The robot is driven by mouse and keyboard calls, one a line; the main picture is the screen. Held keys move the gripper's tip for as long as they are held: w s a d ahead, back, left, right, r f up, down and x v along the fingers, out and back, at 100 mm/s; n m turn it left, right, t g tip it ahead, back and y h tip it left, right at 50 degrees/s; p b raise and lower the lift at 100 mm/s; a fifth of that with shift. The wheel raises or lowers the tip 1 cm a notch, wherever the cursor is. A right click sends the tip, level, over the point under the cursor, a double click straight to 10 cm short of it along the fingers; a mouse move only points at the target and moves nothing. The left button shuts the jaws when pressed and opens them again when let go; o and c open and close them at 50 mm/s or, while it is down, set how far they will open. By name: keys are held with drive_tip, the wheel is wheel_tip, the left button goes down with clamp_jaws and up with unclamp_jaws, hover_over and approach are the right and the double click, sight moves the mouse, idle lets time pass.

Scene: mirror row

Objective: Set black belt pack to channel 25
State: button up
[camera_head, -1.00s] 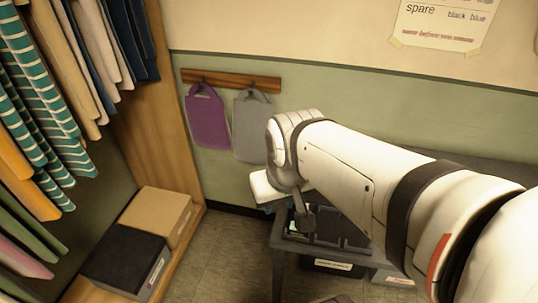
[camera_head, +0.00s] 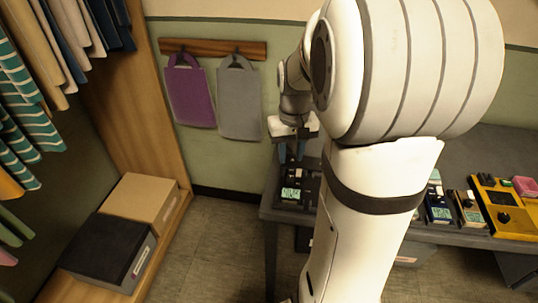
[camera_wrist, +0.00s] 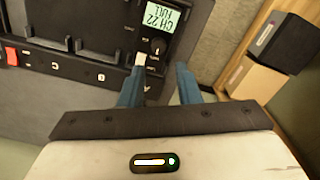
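A black belt pack (camera_head: 291,193) with a lit green display lies at the left end of the dark table. In the wrist view, its display (camera_wrist: 162,19) appears upside down and reads CH 22 FULL. A dark round knob (camera_wrist: 158,45) and a small pale tab (camera_wrist: 140,61) are beside the display. My gripper (camera_head: 291,155) is over the pack in the head view. In the wrist view, its blue fingers (camera_wrist: 158,80) are apart, with nothing held between them. The fingertips are close to the knob and tab; I cannot tell whether they touch anything.
A blue pack (camera_head: 438,211), a cream pack (camera_head: 467,212) and a yellow unit (camera_head: 508,207) stand further right on the table (camera_head: 480,152). My arm hides the table's middle. Two boxes, tan (camera_head: 143,203) and black (camera_head: 108,252), sit on the left shelf. Bags hang behind.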

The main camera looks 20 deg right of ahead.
sight(290, 178)
wheel_tip(290, 178, down, 8)
drive_tip(key=shift+d+b, duration=0.1)
drive_tip(key=shift+b, duration=0.25)
drive_tip(key=c, duration=0.6)
drive_tip(key=shift+a, duration=0.25)
clamp_jaws()
drive_tip(key=shift+d, duration=0.25)
